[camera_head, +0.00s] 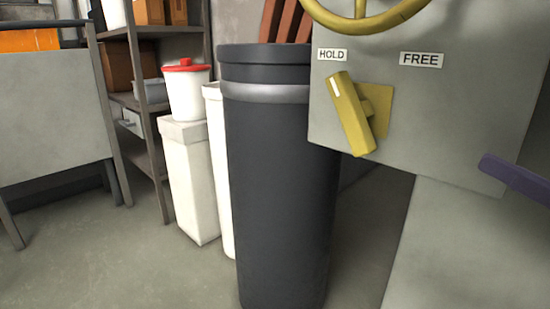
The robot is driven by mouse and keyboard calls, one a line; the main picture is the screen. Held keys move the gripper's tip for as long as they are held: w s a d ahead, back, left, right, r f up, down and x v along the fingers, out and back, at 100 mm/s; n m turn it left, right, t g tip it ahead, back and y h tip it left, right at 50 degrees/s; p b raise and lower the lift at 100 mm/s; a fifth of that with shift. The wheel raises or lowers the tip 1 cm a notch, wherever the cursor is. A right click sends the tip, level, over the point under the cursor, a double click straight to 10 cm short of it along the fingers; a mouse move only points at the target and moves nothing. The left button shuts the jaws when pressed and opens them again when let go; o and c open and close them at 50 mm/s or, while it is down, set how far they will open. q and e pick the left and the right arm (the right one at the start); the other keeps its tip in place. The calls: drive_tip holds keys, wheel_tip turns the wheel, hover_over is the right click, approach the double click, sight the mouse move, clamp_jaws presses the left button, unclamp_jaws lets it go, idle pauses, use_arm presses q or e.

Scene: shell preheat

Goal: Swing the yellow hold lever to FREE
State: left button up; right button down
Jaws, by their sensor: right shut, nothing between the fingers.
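The yellow hold lever (350,114) is on the grey panel (456,98), in front of a yellow plate (381,125). Its upper end, with a white mark, leans left toward the HOLD label (332,55). The FREE label (421,60) is up and right of the lever. The dark purple tip of my right gripper (486,163) comes in from the right edge, low beside the panel. It is shut and empty, well right of the lever and apart from it. The rest of it is out of frame. My left gripper is not in view.
A yellow handwheel (368,22) sits above the labels. A tall dark bin (275,170) stands just left of the panel, with brown pieces sticking out. White bins (190,175) and a shelf stand behind it. The panel front between lever and gripper is clear.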

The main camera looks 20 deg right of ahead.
drive_tip(key=b, duration=0.3)
approach(365, 126)
drive_tip(key=w+r, duration=0.1)
drive_tip(key=w+a+r, duration=0.1)
drive_tip(key=r, duration=0.1)
drive_tip(key=shift+r, duration=0.15)
drive_tip(key=shift+w+a+f+b, duration=0.15)
drive_tip(key=shift+w+f+b, duration=0.2)
drive_tip(key=shift+w+b, duration=0.15)
drive_tip(key=shift+w+a+f+b, duration=0.2)
drive_tip(key=shift+w+f+b, duration=0.1)
drive_tip(key=shift+w+b, duration=0.2)
drive_tip(key=shift+w+a+f+b, duration=0.25)
drive_tip(key=shift+w+a+b, duration=0.05)
drive_tip(key=shift+w, duration=0.35)
